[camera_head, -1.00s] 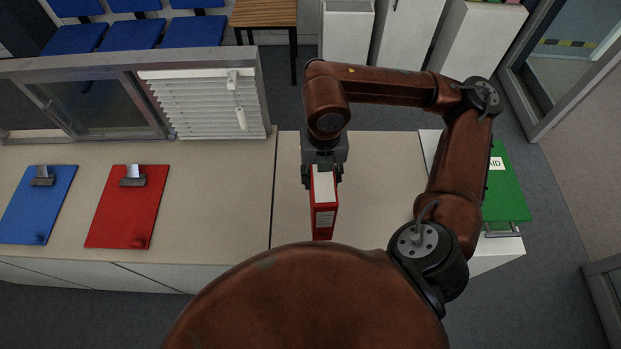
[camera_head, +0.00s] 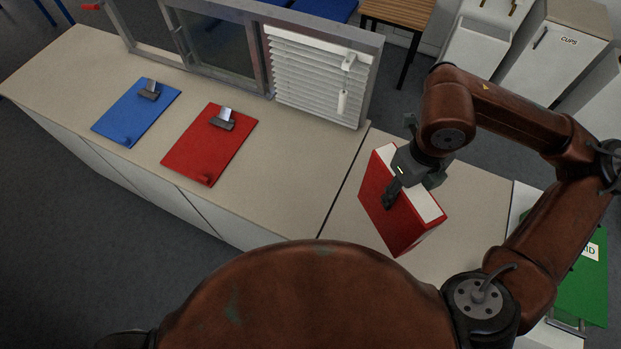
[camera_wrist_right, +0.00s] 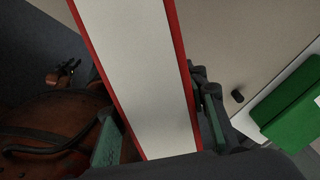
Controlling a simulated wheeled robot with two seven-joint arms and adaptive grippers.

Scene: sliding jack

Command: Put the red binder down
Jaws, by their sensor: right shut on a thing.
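The red binder (camera_head: 381,207) is in my right gripper (camera_head: 408,192), over the right part of the counter. Its white page edge faces up and its red side shows toward the left. In the right wrist view the binder (camera_wrist_right: 143,60) runs between the two fingers of the gripper (camera_wrist_right: 155,130), which touch its sides. I cannot tell whether its lower edge touches the counter. A red clipboard (camera_head: 211,145) lies flat on the counter to the left. A blue clipboard (camera_head: 135,113) lies farther left.
The counter (camera_head: 290,165) is clear between the red clipboard and the binder. A framed window with a white blind (camera_head: 312,78) stands along its back edge. A green first-aid case (camera_head: 585,275) is at the right. A wooden table (camera_head: 398,14) is behind.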

